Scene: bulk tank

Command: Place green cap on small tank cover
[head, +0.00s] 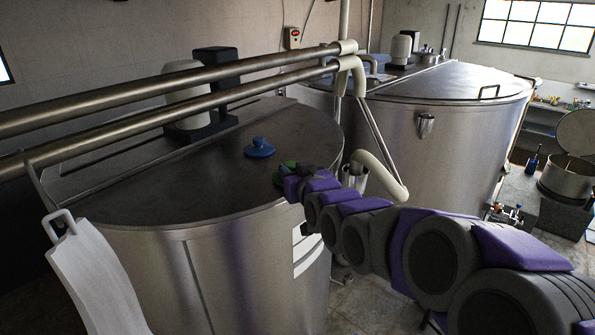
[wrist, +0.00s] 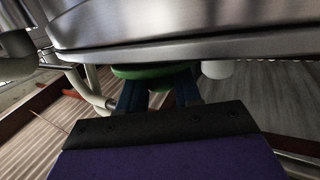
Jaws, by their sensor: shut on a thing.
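The green cap (head: 279,176) shows in part at the front right rim of the near tank's top (head: 190,180), with my arm hiding the rest. In the wrist view my gripper (wrist: 158,88) is shut on the green cap (wrist: 150,71), its dark blue fingers at either side of the cap's stem. A steel rim (wrist: 200,47) lies just above the cap in that view. Whether the cap touches the tank I cannot tell. A blue cap (head: 259,148) sits on the near tank's top, behind the green cap. I cannot make out a small tank cover for certain.
Two steel pipes (head: 180,98) run over the near tank. A bent pale pipe (head: 383,178) stands right of it. A second tank (head: 440,125) is behind. A steel pot (head: 567,176) stands at right. Much of the near tank's top is clear.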

